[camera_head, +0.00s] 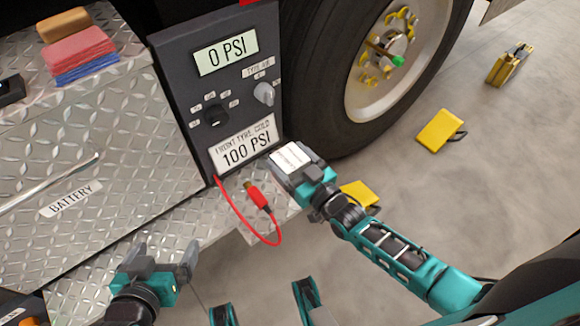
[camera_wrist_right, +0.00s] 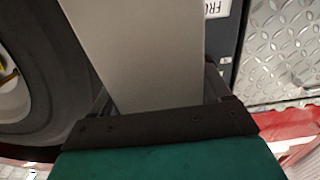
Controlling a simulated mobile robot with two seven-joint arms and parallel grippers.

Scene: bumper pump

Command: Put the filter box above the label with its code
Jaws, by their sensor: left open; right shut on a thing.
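My right gripper (camera_head: 297,172) is shut on a pale grey box (camera_head: 291,157) with a white face, which looks like the filter box. It holds the box in front of the lower right corner of the dark tyre panel. In the right wrist view the box (camera_wrist_right: 140,50) is a plain grey slab between the fingers; its markings cannot be read. No filter code label can be made out. My left gripper (camera_head: 164,262) is open and empty, low on the left, in front of the metal step.
The dark panel (camera_head: 190,65) reads 0 PSI and 100 PSI. A red hose with a connector (camera_head: 257,197) hangs left of the right gripper. A large tyre (camera_head: 315,75) stands behind it. Yellow chocks (camera_head: 441,130) lie on the floor. Cloths (camera_head: 82,52) lie on the upper ledge.

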